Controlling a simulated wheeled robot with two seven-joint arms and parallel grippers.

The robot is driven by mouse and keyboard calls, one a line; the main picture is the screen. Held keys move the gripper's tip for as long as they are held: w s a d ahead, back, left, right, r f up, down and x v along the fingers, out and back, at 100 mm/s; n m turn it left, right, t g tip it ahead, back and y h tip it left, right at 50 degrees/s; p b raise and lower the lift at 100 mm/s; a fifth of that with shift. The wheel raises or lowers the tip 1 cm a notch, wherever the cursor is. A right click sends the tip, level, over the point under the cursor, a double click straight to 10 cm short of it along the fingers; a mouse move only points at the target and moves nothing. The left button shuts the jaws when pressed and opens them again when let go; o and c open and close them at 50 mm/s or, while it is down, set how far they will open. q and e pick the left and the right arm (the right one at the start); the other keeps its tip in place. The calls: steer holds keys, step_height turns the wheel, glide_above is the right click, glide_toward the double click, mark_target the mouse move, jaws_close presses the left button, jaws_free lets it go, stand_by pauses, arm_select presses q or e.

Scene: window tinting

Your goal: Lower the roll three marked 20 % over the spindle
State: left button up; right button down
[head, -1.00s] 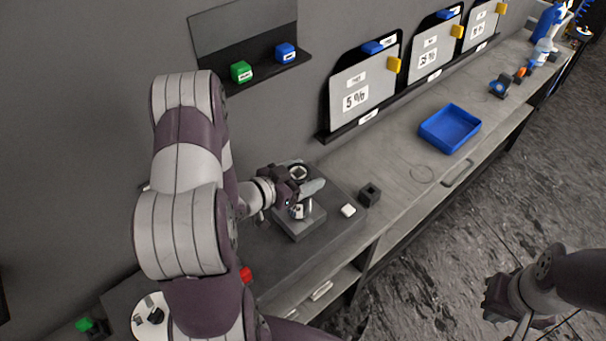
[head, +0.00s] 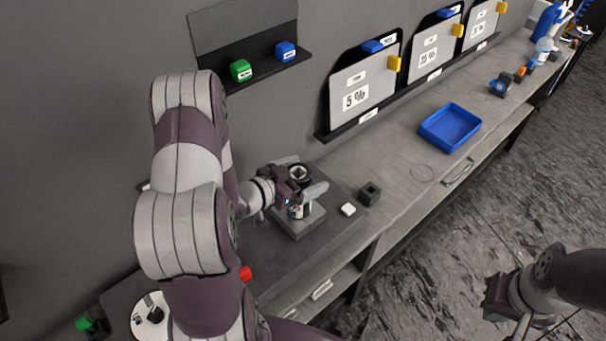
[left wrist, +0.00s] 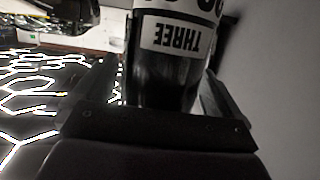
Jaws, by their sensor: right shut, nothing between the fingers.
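The roll marked THREE (left wrist: 172,42) stands upright over the grey spindle block (head: 311,222) in the head view, its dark ringed top (head: 300,173) facing up. The spindle is hidden by the roll and the gripper. My left gripper (head: 300,181) has one finger behind the roll and one in front, spread wider than the roll. In the left wrist view a narrow gap shows between the roll and the left finger. The 20 % mark is not readable. My right gripper (head: 494,298) is shut and empty, off to the right above the floor.
A white block (head: 348,209) and a dark hollow block (head: 369,194) sit right of the spindle block. A blue tray (head: 450,127) lies farther along the bench. Marked panels (head: 364,85) lean on the wall. A shelf holds a green cube (head: 240,70) and a blue cube (head: 286,52).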

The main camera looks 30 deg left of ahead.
arm_select(q)
steer(key=b+v, duration=0.2)
steer(key=v, duration=1.1)
steer(key=s+a+f+n+g+y, duration=0.6)
steer(key=a+f+g+y, duration=0.1)
steer(key=a+f+g, duration=0.15)
steer(key=w+d+r+g, duration=0.1)
steer(key=d+r+g, duration=0.1)
steer(key=d, duration=0.8)
steer(key=w+d+r+m+g+h, duration=0.1)
steer(key=d+r, duration=0.4)
steer(key=d, duration=0.5)
steer(key=shift+w+d+r+m+g+h, duration=0.15)
steer(key=shift+w+d+m+g+h, duration=0.1)
steer(key=shift+d+m+g+h, duration=0.1)
